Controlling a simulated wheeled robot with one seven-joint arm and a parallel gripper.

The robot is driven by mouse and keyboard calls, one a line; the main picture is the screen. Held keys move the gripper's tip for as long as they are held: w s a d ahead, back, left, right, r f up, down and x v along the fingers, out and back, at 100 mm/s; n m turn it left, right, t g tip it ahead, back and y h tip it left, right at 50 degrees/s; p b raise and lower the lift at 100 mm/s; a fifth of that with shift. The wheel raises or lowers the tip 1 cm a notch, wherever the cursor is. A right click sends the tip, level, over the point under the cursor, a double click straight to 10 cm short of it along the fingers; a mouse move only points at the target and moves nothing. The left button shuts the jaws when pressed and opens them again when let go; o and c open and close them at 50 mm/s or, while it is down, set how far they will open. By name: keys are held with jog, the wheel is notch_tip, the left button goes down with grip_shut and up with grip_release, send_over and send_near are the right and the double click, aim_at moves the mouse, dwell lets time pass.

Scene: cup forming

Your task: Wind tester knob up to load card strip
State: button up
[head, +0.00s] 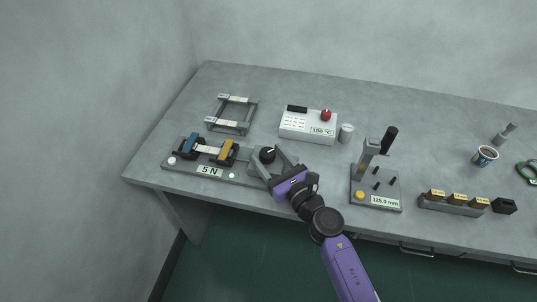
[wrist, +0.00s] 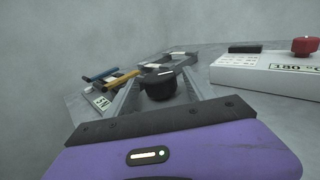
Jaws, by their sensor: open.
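The tester (head: 200,166) is a grey base at the left front of the table, with a blue clamp (head: 191,143) and a yellow clamp (head: 226,150). A pale card strip (head: 208,149) spans between the clamps. Its label (head: 210,170) reads 5 N. The black knob (head: 267,154) stands at the tester's right end, and it also shows in the wrist view (wrist: 159,86). My gripper (head: 268,162) is open, with one finger on each side of the knob. I cannot tell whether the fingers touch it.
A grey frame (head: 232,128) with pale strips lies behind the tester. A white box (head: 308,125) with a red button, reading 180 °C, stands behind the knob, beside a small cup (head: 346,132). A lever press (head: 376,188) reading 125.0 mm stands to the right.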

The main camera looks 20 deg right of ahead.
jog(key=shift+w, duration=0.4)
grip_shut()
jog(key=shift+a, duration=0.1)
jog(key=shift+m+h, duration=0.3)
jog(key=shift+h, duration=0.2)
jog(key=shift+a+m+h+b, duration=0.1)
jog(key=shift+m+h+b, duration=0.3)
jog(key=shift+m+h, duration=0.6)
jog(key=shift+m+g+h+b, duration=0.2)
jog(key=shift+m+h, duration=0.6)
jog(key=shift+h, duration=0.7)
jog(key=shift+m+g+h+b, duration=0.1)
jog(key=shift+m+g+h, duration=0.1)
jog(key=shift+m+h, duration=0.95)
jog(key=shift+n+h, duration=0.25)
jog(key=shift+h, duration=0.2)
